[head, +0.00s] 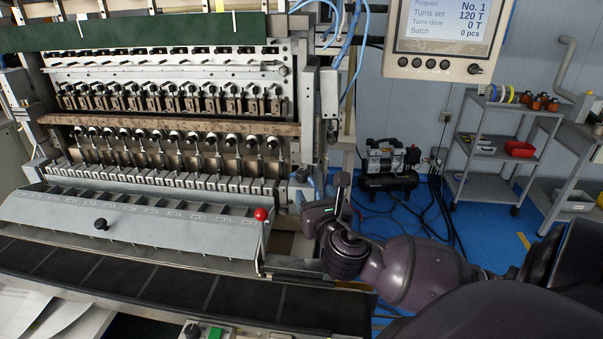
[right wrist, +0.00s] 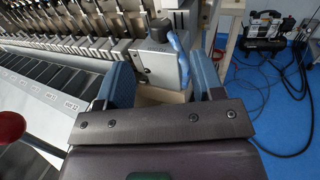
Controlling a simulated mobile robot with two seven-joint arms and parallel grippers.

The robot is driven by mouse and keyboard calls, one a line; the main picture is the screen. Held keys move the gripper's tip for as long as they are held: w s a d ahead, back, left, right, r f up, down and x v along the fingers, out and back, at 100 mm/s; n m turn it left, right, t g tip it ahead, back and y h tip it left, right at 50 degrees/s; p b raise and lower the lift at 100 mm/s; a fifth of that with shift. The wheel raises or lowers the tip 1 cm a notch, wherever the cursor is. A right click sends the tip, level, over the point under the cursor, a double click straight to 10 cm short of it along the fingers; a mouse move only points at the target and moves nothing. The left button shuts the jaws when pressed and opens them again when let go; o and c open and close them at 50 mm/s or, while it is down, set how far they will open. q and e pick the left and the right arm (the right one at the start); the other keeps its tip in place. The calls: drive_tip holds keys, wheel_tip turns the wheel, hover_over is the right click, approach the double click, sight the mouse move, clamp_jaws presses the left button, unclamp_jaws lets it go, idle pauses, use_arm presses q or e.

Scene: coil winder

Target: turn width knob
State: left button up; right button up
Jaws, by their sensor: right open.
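A small dark knob (head: 301,174) sits on a grey block at the right end of the coil winder's lower row. It also shows in the right wrist view as a black knob (right wrist: 159,30) on top of the block. I cannot read a label that marks it as the width knob. My right gripper (head: 335,190) is just right of this block in the head view. In the right wrist view its blue-padded fingers (right wrist: 163,80) are apart with nothing held, and the block lies beyond the gap between them. My left gripper is out of view.
A red ball-topped lever (head: 261,214) stands at the front cover's right end. A control panel (head: 440,68) with several knobs hangs above. Blue hoses run down near the block. A compressor (head: 388,165) and a shelf cart (head: 500,150) stand behind on blue floor.

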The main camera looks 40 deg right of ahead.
sight(305, 175)
drive_tip(key=x, duration=0.8)
drive_tip(key=shift+w+d, duration=0.25)
drive_tip(key=shift+w, duration=0.25)
drive_tip(key=shift+c, duration=0.3)
